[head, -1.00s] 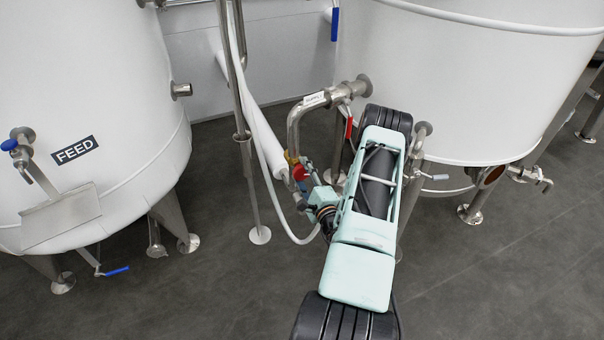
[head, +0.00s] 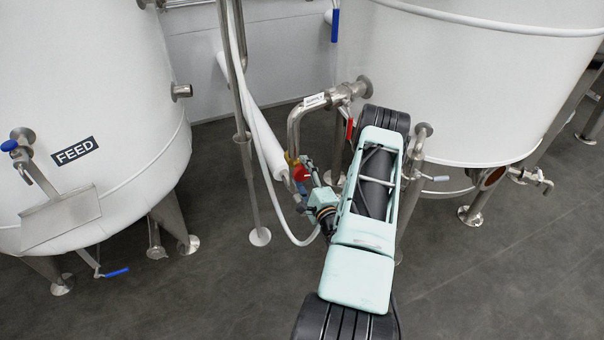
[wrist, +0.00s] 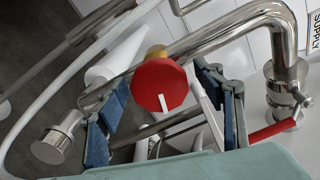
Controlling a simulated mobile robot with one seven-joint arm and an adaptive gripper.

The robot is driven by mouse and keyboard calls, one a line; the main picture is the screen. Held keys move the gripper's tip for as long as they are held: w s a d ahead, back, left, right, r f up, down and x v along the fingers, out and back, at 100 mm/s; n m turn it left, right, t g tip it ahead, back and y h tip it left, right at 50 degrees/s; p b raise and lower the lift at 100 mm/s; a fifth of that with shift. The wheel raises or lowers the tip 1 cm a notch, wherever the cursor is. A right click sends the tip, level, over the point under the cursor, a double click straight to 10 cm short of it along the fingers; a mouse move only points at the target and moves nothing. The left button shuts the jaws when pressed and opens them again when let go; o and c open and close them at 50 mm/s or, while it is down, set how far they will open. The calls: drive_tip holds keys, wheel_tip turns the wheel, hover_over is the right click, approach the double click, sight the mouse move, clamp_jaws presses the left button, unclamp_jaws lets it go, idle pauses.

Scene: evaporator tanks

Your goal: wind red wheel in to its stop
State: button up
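The red wheel (wrist: 160,85) shows in the wrist view with a white mark on its face and a yellow part behind it. In the head view the wheel (head: 299,173) sits on the pipework between the tanks, partly hidden by my gripper. My gripper (wrist: 161,98) is open, with one blue-padded finger to the left of the wheel and one to the right. A gap shows between the wheel and each finger; I cannot tell how deep the wheel sits between them. In the head view my gripper (head: 309,183) is close in front of the wheel.
A steel supply pipe (wrist: 205,45) bends around behind the wheel, with a red lever (wrist: 272,132) at right. A white hose (head: 283,228) hangs at left. The feed tank (head: 90,100) stands left and another tank (head: 470,90) right.

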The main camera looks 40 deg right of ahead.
drive_tip(key=shift+s, duration=0.1)
drive_tip(key=v, duration=1.1)
drive_tip(key=shift+s+a, duration=0.2)
drive_tip(key=shift+s, duration=0.2)
